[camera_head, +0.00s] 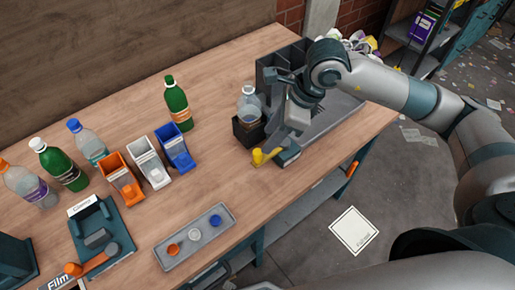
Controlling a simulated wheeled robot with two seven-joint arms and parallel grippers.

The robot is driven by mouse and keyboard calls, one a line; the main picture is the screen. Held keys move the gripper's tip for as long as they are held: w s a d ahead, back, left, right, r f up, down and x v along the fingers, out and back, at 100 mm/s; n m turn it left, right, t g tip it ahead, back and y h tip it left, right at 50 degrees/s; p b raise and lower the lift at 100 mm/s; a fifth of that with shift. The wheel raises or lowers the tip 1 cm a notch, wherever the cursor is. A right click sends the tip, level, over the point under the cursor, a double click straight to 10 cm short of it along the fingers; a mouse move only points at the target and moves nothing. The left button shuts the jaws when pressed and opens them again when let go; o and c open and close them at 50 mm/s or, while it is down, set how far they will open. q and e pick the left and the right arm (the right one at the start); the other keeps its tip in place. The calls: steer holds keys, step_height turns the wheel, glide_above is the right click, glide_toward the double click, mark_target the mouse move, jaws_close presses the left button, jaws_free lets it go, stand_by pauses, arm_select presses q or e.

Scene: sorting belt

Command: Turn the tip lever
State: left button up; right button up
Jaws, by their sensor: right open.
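The tip lever (267,157) is yellow with a round knob and sits at the table's front edge, in front of a dark holder (245,133). A clear bottle (249,106) stands upright in this holder. My right gripper (289,153) is open, low over the table edge, just right of the lever knob. I cannot tell whether its fingers touch the lever, as the gripper hides part of it. My left gripper is not in view.
A grey tray (338,112) with dark dividers lies behind my right gripper. Orange, white and blue bins (150,165) stand left, with several bottles (179,103) behind them. A cap tray (195,236) lies in front. The table middle is clear.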

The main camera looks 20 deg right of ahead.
mark_target(258, 151)
steer(key=p+x, duration=0.2)
steer(key=x, duration=0.7)
steer(key=shift+f, duration=0.1)
steer(key=shift+c, duration=0.2)
jaws_close()
